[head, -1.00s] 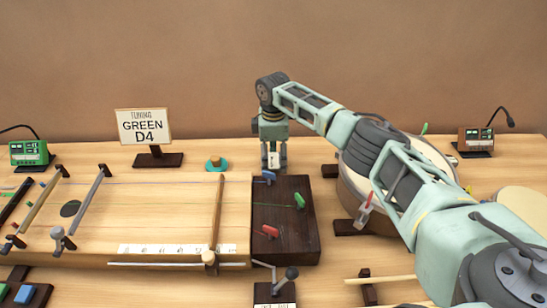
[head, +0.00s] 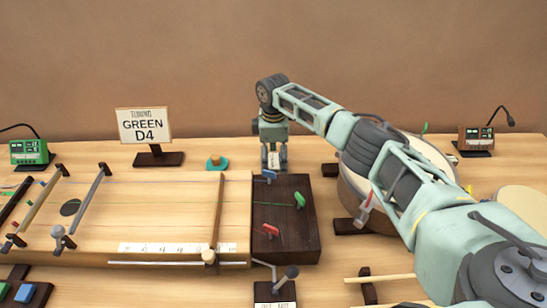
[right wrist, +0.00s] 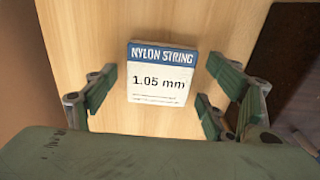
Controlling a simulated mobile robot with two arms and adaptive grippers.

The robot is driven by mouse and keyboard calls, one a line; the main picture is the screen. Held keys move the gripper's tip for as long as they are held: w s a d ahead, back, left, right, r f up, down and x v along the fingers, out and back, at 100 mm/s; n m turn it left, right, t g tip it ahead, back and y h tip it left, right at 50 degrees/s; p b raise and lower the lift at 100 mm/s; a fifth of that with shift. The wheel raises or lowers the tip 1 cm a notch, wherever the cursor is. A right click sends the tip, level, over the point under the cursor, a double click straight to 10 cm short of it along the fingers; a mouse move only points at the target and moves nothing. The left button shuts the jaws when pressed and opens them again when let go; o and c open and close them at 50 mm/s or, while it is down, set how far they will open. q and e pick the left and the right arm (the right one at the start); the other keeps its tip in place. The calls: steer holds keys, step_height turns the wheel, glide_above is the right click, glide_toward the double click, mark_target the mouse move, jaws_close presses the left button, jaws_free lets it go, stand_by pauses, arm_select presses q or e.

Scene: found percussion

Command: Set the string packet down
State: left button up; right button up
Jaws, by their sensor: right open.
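The string packet (right wrist: 160,75) is a small white card with a blue band reading "NYLON STRING" and "1.05 mm". In the right wrist view it is between the spread fingers of my right gripper (right wrist: 158,88), with gaps on both sides. In the head view my right gripper (head: 274,158) points down behind the dark box end of the string board, and the packet (head: 274,160) shows as a small pale patch between its fingers. The gripper is open. I cannot tell exactly how the packet rests on the wood. My left gripper is out of view.
The dark box (head: 288,243) with coloured clips is just in front of the gripper. A drum (head: 350,196) is to the right, partly behind my arm. A teal-based object (head: 217,164) and a "GREEN D4" sign (head: 144,126) stand to the left.

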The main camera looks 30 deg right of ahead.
mark_target(273, 161)
step_height(273, 161, up, 12)
steer(key=shift+r, duration=0.15)
stand_by(0.3)
stand_by(0.5)
